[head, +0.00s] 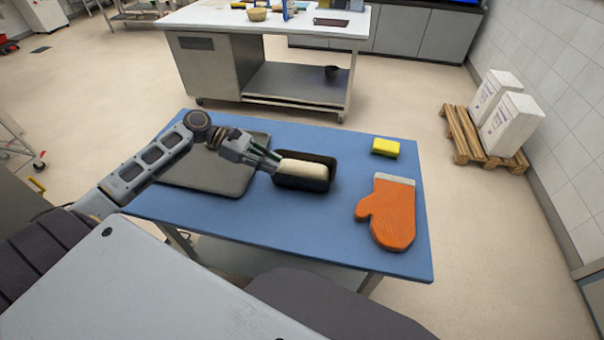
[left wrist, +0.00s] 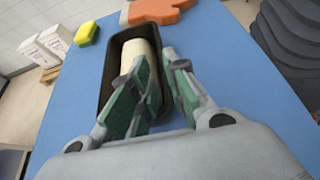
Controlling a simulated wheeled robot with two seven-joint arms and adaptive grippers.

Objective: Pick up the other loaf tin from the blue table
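A dark loaf tin (head: 318,185) with pale dough (head: 304,169) in it stands upright on the blue table (head: 350,240), near its middle. My left gripper (head: 276,161) is at the tin's left end in the head view. In the left wrist view its green-padded fingers (left wrist: 160,75) are apart, with a gap between the tips, and they overlap the near part of the tin (left wrist: 108,82). The dough (left wrist: 138,55) shows beyond them. I cannot tell whether the fingers touch the rim. My right gripper is not in view.
A dark flat tray (head: 215,178) lies left of the tin, under my left arm. A yellow sponge (head: 385,147) and an orange oven mitt (head: 390,215) lie to the right. Behind stands a white-topped workbench (head: 210,18); boxes on a pallet (head: 470,140) are at right.

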